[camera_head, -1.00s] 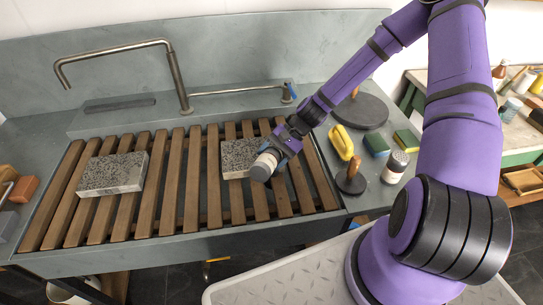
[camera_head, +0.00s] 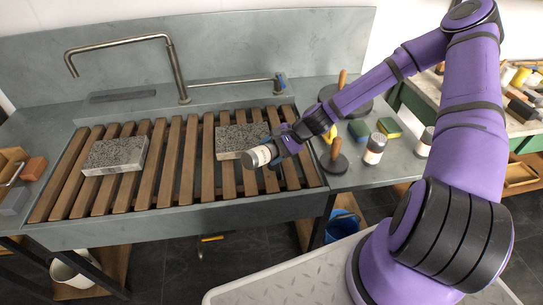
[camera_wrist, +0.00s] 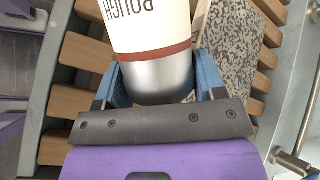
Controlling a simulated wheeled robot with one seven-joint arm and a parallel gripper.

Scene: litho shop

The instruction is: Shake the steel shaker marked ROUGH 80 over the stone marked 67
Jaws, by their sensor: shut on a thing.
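My gripper (camera_head: 277,150) is shut on a white shaker (camera_head: 257,157) with a grey end. In the wrist view the shaker (camera_wrist: 150,38) shows the word ROUGH upside down, a dark red band and a bare steel part between the fingers (camera_wrist: 155,85); any number is out of view. It is tipped well over, near horizontal, above the front right part of the right-hand speckled stone (camera_head: 232,138). That stone also shows in the wrist view (camera_wrist: 232,45), below the shaker. Another speckled stone (camera_head: 115,155) lies to the left. I cannot read a number on either stone.
Both stones lie on a slatted wooden rack (camera_head: 180,190) in a grey sink with a bent tap (camera_head: 178,72). Two more shakers (camera_head: 374,149) (camera_head: 424,142), sponges (camera_head: 389,127) and a wood-handled disc (camera_head: 334,161) stand on the right counter. The rack between the stones is clear.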

